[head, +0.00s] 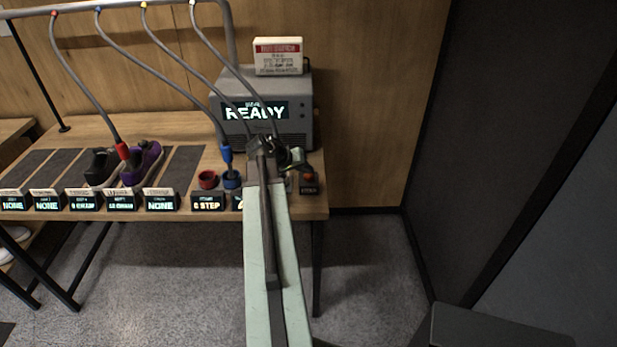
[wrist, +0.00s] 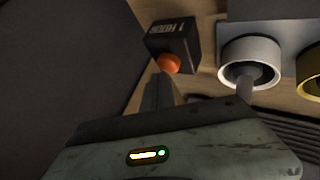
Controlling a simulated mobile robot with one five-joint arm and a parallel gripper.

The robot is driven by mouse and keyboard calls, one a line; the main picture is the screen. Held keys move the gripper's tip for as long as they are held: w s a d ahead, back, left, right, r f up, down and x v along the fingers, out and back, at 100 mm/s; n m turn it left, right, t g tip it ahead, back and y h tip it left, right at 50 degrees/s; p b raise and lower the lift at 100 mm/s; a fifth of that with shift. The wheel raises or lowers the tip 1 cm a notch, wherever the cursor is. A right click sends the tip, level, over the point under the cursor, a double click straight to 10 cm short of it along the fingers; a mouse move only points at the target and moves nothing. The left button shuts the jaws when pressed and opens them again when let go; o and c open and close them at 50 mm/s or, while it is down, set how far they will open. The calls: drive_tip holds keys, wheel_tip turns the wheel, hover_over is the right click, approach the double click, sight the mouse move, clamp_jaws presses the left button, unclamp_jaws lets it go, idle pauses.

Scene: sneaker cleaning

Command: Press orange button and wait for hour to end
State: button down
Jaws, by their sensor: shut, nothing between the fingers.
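The orange button (wrist: 169,63) sits on a small dark box (wrist: 176,37) whose label reads 1 HOUR, upside down in the wrist view. The button also shows in the head view (head: 308,177), at the table's right front corner. My gripper (head: 298,160) is just above and left of that box in the head view. In the wrist view my gripper (wrist: 164,78) is shut and empty, with its tips just below the button in the picture. I cannot tell whether they touch it. A grey machine (head: 270,130) behind shows READY.
The wooden table (head: 190,133) holds a dark shoe (head: 102,165) and a purple shoe (head: 146,163). Hoses hang above, the blue-ended one (head: 226,155) over a blue cup. A white cup (wrist: 249,62) is right of the button in the wrist view. A dark wall (head: 500,110) stands to the right.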

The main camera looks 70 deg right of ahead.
sight(307, 177)
drive_tip(key=shift+f+b, duration=0.55)
idle(0.5)
drive_tip(key=shift+r, duration=0.15)
drive_tip(key=shift+r+p, duration=0.85)
drive_tip(key=shift+p, duration=0.15)
wheel_tip(307, 177, up, 5)
drive_tip(key=p, duration=0.5)
drive_tip(key=shift+r, duration=0.1)
idle(0.5)
